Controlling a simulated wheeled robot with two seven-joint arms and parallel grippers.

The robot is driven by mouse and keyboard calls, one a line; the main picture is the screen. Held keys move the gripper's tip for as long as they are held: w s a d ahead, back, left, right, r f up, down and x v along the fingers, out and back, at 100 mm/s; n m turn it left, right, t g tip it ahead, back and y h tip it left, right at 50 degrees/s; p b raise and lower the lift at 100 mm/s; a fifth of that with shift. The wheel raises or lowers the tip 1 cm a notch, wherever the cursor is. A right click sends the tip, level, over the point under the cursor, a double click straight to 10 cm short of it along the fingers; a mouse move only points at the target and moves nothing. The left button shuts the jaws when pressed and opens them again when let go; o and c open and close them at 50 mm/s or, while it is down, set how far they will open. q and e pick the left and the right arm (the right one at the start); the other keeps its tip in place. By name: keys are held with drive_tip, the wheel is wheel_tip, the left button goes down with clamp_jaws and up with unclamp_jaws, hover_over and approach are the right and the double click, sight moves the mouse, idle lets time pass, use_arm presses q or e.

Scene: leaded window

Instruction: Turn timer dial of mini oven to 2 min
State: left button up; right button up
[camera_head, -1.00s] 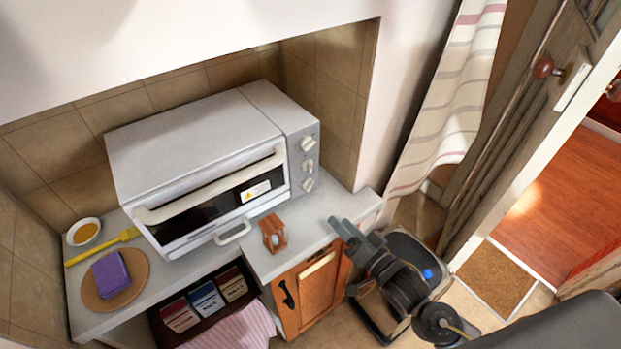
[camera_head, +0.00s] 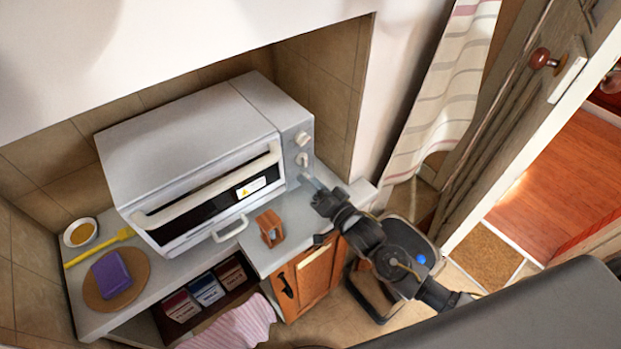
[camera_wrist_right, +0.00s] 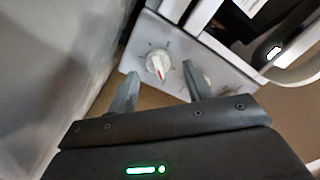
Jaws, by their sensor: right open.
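The mini oven (camera_head: 190,140) is a white box on the counter, its control panel at its right end. An upper dial (camera_head: 302,138) and a middle dial (camera_head: 303,159) show there; the lowest is hidden behind my right gripper (camera_head: 309,181). In the right wrist view my right gripper (camera_wrist_right: 161,70) is open, its fingers either side of a white dial (camera_wrist_right: 157,64) with a red pointer mark. I cannot tell whether they touch it. Another dial (camera_wrist_right: 206,81) is partly hidden by a finger. Which dial is the timer cannot be read. My left gripper is out of view.
A small wooden object (camera_head: 270,228) stands on the counter (camera_head: 215,262) in front of the oven. A purple sponge-like block (camera_head: 111,274), a yellow utensil (camera_head: 98,246) and a bowl (camera_head: 81,232) are at the left. A wall (camera_head: 335,75) closes the recess right of the oven.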

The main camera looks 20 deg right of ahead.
drive_tip(key=shift+w+a, duration=0.2)
drive_tip(key=shift+w, duration=0.4)
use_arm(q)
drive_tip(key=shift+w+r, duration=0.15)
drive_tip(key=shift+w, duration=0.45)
use_arm(e)
drive_tip(key=shift+s, duration=0.1)
drive_tip(key=shift+c, duration=1.1)
drive_tip(key=c, duration=0.7)
drive_tip(key=shift+m, duration=0.8)
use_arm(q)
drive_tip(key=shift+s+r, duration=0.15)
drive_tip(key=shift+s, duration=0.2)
